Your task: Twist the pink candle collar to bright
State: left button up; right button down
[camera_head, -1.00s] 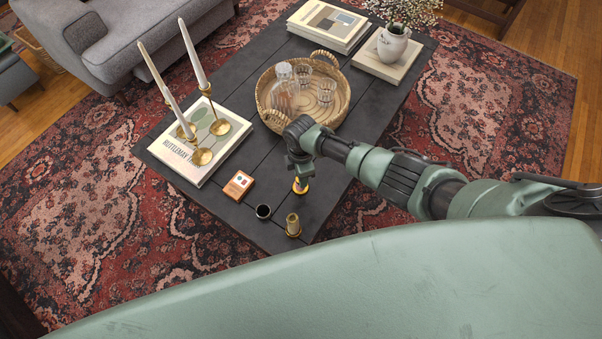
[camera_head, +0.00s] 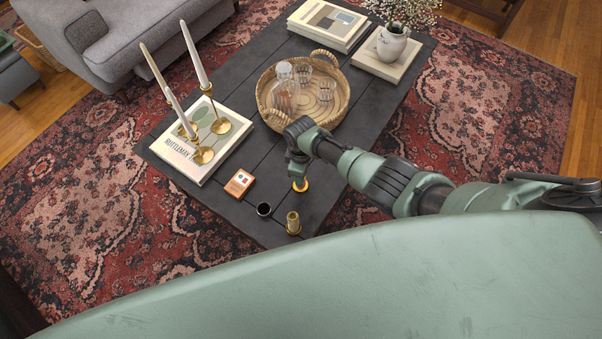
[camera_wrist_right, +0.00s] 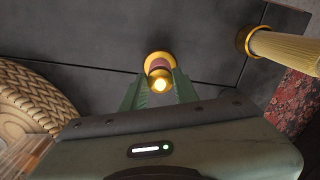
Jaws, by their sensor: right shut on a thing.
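The pink candle (camera_wrist_right: 160,66) stands on the dark coffee table, with a round gold base and a glowing tip in the right wrist view. In the head view only its gold base (camera_head: 301,186) shows clearly, below my right gripper (camera_head: 299,175). My right gripper (camera_wrist_right: 160,84) comes from above, its green fingers on either side of the candle and shut on it. The exact contact with the collar is partly hidden. My left gripper is not in view.
A ribbed gold candle (camera_head: 293,222) and a dark cup (camera_head: 264,209) stand close by. An orange card box (camera_head: 239,183) lies to the left. A wicker tray (camera_head: 338,117) with glassware and a book (camera_head: 184,163) under tall candlesticks are farther back on the table.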

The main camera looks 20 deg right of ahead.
dwell(0.9)
jog(key=c, duration=1.1)
grip_release()
jog(key=shift+o, duration=0.2)
jog(key=shift+r, duration=0.1)
notch_tip(320, 180, up, 8)
jog(key=shift+f+p, duration=0.15)
jog(key=shift+p, duration=1.1)
